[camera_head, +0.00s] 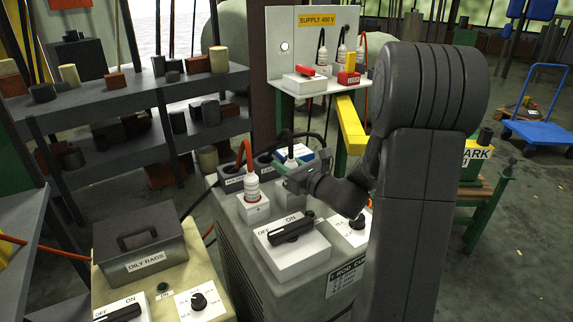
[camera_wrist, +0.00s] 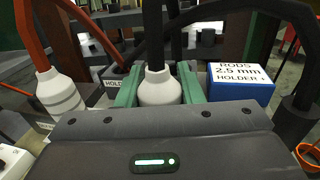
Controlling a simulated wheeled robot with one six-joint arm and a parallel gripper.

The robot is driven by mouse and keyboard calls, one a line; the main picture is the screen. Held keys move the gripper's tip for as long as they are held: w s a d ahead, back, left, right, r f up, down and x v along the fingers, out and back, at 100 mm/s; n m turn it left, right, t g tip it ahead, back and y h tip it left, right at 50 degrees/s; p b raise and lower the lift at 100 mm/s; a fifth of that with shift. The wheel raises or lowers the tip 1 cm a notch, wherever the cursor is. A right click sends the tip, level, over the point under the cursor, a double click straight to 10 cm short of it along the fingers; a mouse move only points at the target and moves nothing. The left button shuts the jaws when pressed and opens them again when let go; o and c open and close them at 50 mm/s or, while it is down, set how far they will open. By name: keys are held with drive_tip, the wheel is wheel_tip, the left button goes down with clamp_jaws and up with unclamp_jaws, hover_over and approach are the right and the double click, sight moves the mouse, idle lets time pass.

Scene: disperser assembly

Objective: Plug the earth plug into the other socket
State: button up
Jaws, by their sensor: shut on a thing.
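My gripper (camera_wrist: 160,92) is shut on a white ribbed plug (camera_wrist: 158,86) with a black cable, its green fingers on either side. No readable mark shows whether this is the earth plug.
A blue and white rods box (camera_wrist: 240,84) is close right of the held plug. A white switch block (camera_head: 291,250) is in front of my gripper. The supply panel (camera_head: 312,40) with plugs stands behind. An oily rags box (camera_head: 142,245) is at front left.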

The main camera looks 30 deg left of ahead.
drive_tip(key=o, duration=1.2)
drive_tip(key=shift+f, duration=0.1)
drive_tip(key=v, duration=1.3)
drive_tip(key=shift+s+d+p, duration=0.15)
drive_tip(key=shift+d+p, duration=0.2)
drive_tip(key=shift+a, duration=0.15)
drive_tip(key=x, duration=1.3)
drive_tip(key=shift+b, duration=0.35)
drive_tip(key=shift+a, duration=0.3)
drive_tip(key=shift+d+r+p, duration=0.1)
drive_tip(key=shift+r+p, duration=0.25)
drive_tip(key=shift+r, duration=0.05)
drive_tip(key=shift+f, duration=0.1)
